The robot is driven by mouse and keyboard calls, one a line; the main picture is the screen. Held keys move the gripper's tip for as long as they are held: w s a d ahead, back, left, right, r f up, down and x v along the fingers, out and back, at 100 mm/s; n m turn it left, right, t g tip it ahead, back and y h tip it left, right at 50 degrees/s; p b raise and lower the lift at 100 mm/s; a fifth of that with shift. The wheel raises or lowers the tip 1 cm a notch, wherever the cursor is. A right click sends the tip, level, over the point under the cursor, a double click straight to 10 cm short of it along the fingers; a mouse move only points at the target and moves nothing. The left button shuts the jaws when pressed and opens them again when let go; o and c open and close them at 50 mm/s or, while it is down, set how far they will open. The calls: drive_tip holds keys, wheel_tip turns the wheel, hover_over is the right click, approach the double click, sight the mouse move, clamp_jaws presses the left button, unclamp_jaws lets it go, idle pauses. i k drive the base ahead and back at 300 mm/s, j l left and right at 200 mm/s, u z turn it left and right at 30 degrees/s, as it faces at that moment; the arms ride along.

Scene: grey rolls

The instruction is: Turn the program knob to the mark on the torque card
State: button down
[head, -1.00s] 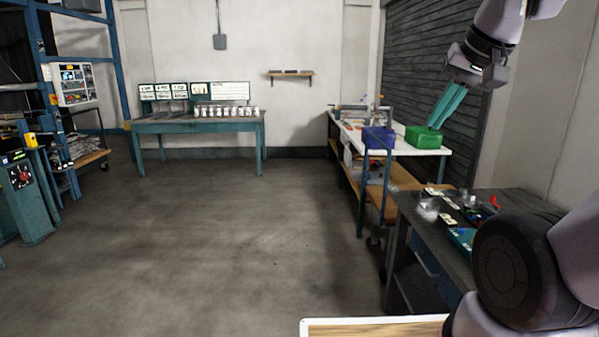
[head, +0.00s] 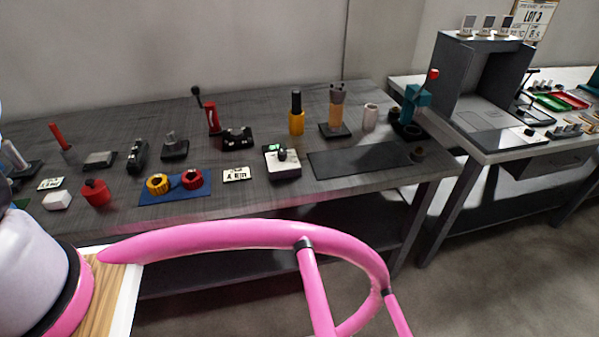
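On the grey workbench, a small black-and-white box (head: 283,162) carries a dark round knob with a green spot on top; I cannot tell for sure that it is the program knob. A white card with dark print (head: 236,174) lies flat just left of the box. Another small printed card (head: 49,184) lies at the bench's left end. The print on both is too small to read, so I cannot tell which is the torque card. My gripper is out of view; only a pale arm link shows at the lower left.
A blue mat (head: 175,191) holds a yellow and a red round part. A dark mat (head: 362,161) lies right of the box. Several upright tools, including a yellow-and-black one (head: 296,115), stand behind. Another bench (head: 520,152) with a grey booth stands at right.

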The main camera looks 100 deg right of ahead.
sight(282, 155)
drive_tip(key=j+z, duration=0.1)
drive_tip(key=z, duration=0.35)
drive_tip(key=k+z, duration=0.15)
drive_tip(key=z, duration=2.85)
drive_tip(key=k+l, duration=0.05)
drive_tip(key=l, duration=0.05)
